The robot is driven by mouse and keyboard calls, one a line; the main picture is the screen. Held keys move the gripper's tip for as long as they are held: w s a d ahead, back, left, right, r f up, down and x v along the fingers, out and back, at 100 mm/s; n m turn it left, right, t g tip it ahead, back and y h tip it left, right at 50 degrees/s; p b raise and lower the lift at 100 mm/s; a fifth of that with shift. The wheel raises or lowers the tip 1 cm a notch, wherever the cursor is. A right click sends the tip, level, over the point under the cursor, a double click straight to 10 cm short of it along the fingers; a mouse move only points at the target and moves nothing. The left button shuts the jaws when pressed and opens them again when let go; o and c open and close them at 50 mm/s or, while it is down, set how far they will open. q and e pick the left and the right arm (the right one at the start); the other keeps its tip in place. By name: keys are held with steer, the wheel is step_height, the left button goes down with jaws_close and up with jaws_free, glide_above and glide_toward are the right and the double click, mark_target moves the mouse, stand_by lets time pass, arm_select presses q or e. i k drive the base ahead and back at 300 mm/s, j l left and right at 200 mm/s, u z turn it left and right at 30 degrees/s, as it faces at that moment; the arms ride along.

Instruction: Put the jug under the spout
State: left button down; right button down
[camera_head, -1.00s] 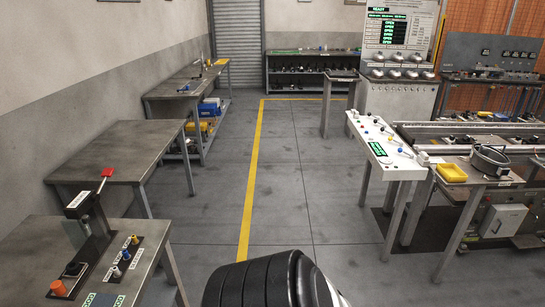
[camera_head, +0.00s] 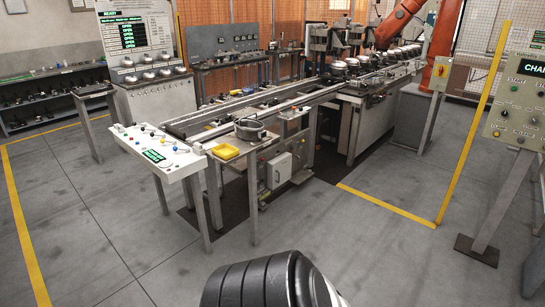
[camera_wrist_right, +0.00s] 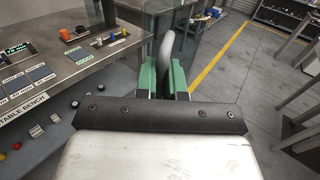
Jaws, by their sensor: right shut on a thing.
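In the right wrist view my right gripper (camera_wrist_right: 164,80) has green fingers shut on a grey curved handle (camera_wrist_right: 166,45). The handle appears to belong to the jug; its body is hard to make out, with only clear, glass-like edges showing beyond the fingers. The fingers are beside a bench (camera_wrist_right: 60,75) and above the floor. The jug and my right gripper do not show in the head view. I cannot make out a spout in either view. My left gripper is not in view.
A conveyor line (camera_head: 290,100) runs behind. A control post (camera_head: 515,100) stands at right. Open floor (camera_head: 110,230) lies in front.

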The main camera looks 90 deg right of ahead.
mark_target(300, 178)
steer(key=z, duration=1.95)
steer(key=i+l+z, duration=0.1)
steer(key=z, duration=0.3)
steer(key=i+z, duration=0.15)
steer(key=z, duration=0.25)
steer(key=i+l+z, duration=0.1)
steer(key=z, duration=0.3)
steer(key=i+z, duration=0.15)
steer(key=z, duration=0.25)
steer(key=i+j, duration=0.1)
steer(key=i, duration=1.8)
steer(key=i+j, duration=0.1)
steer(key=i, duration=1.75)
steer(key=i+u, duration=0.15)
steer(key=i, duration=0.35)
steer(key=i+l+u, duration=0.15)
steer(key=i, duration=0.35)
steer(key=i+l+u, duration=0.15)
steer(key=i, duration=0.35)
steer(key=u, duration=2.3)
